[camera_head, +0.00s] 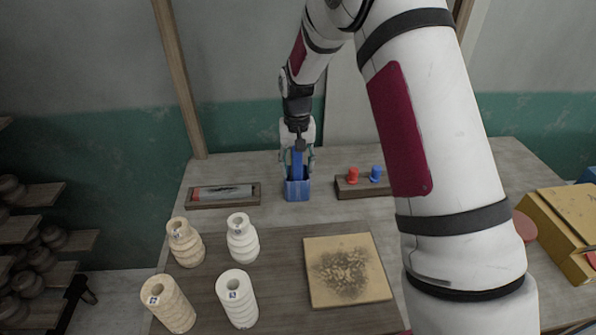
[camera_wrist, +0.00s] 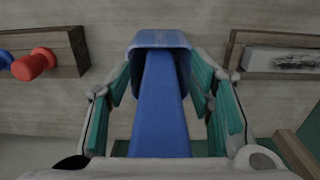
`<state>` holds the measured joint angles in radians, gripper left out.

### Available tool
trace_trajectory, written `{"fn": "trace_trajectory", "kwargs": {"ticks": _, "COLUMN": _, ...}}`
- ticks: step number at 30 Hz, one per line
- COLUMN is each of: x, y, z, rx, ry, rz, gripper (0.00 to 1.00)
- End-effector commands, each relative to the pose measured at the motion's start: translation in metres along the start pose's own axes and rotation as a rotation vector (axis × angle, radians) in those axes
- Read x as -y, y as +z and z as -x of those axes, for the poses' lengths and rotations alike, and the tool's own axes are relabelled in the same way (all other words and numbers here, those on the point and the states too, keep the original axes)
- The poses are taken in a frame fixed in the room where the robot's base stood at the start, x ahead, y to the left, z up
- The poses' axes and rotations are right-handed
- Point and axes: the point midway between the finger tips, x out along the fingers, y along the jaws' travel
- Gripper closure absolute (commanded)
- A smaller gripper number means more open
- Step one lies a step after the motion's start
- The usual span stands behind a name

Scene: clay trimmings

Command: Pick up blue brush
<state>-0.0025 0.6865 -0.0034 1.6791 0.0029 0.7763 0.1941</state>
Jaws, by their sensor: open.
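The blue brush (camera_head: 297,163) stands upright in a blue cup (camera_head: 298,190) at the back middle of the table. My gripper (camera_head: 297,158) is above the cup, pointing down, with its fingers on both sides of the brush. In the wrist view, the brush (camera_wrist: 160,105) runs up the middle of the picture into the cup (camera_wrist: 160,38). My gripper (camera_wrist: 160,92) is open there, with a gap between the brush and each teal finger pad. The brush's lower end is hidden inside the cup.
A tray (camera_head: 222,204) with a grey-and-red item lies left of the cup. A wooden tray (camera_head: 350,192) with red and blue pieces stands to its right. Several ringed clay pieces (camera_head: 242,240) and a square board (camera_head: 320,296) are nearer. A yellow box (camera_head: 560,235) is at right.

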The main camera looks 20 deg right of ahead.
Motion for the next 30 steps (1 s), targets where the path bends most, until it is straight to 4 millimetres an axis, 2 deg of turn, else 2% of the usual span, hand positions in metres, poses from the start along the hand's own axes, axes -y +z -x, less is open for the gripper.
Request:
{"fn": "trace_trajectory", "kwargs": {"ticks": 7, "x": 0.0, "y": 0.0, "z": -0.001, "rx": -0.001, "ry": 0.0, "rz": 0.0, "gripper": 0.52}}
{"fn": "trace_trajectory", "kwargs": {"ticks": 13, "x": 0.0, "y": 0.0, "z": -0.001, "rx": -0.001, "ry": 0.0, "rz": 0.0, "gripper": 0.97}}
{"fn": "trace_trajectory", "kwargs": {"ticks": 14, "x": 0.0, "y": 0.0, "z": -0.001, "rx": 0.0, "ry": 0.0, "rz": 0.0, "gripper": 0.99}}
{"fn": "trace_trajectory", "kwargs": {"ticks": 24, "x": 0.0, "y": -0.001, "z": 0.0, "rx": -0.001, "ry": 0.0, "rz": 0.0, "gripper": 0.99}}
{"fn": "trace_trajectory", "kwargs": {"ticks": 30, "x": 0.0, "y": -0.002, "z": 0.014, "rx": -0.003, "ry": -0.001, "rz": 0.0, "gripper": 0.99}}
